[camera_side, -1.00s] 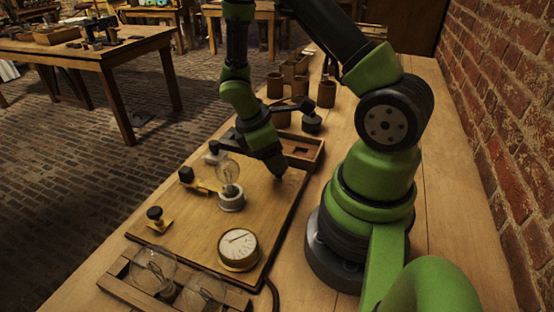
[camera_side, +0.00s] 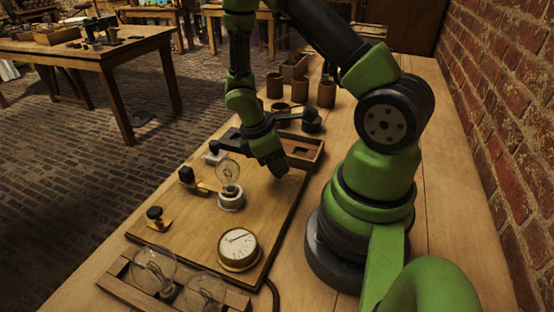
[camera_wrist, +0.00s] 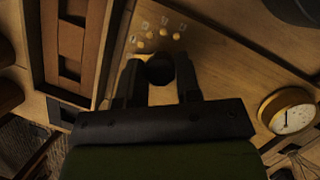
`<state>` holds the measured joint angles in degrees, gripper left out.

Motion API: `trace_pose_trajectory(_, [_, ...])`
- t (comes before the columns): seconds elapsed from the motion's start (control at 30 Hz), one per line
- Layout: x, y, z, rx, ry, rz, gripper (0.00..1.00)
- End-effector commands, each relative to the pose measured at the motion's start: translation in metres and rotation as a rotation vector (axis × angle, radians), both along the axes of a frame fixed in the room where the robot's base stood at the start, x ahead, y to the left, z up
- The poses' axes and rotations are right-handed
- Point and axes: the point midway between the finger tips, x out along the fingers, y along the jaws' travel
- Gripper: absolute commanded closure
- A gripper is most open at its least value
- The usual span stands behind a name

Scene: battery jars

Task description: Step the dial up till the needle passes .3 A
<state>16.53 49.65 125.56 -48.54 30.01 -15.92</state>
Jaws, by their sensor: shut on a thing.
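In the wrist view my gripper (camera_wrist: 159,78) has its two dark fingers on either side of a round black dial knob (camera_wrist: 160,69) and is shut on it. An arc of brass studs (camera_wrist: 163,32) with small pale labels lies beyond the knob; the labels are too small to read. In the side view my gripper (camera_side: 272,162) is low over the board's far end, and its wrist hides the knob. The round brass meter (camera_side: 239,249) has a white face with a thin dark needle; its figures cannot be read. The meter also shows in the wrist view (camera_wrist: 287,111).
A glass bulb (camera_side: 229,173) stands in a white holder on the wooden board (camera_side: 190,233). Spare bulbs (camera_side: 153,270) lie in a front tray. A wooden box (camera_side: 304,153) and brown jars (camera_side: 326,94) stand behind.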

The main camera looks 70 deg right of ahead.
Motion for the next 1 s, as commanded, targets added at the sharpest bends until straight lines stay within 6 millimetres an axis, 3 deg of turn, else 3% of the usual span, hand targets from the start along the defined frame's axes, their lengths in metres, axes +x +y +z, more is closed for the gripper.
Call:
trace_pose_trajectory(0.6, [0.001,-0.0015,0.0003,0.0,-0.001,-0.378,0.92])
trace_pose_trajectory(1.0, [0.001,-0.0017,0.0004,-0.001,0.0,-0.493,0.92])
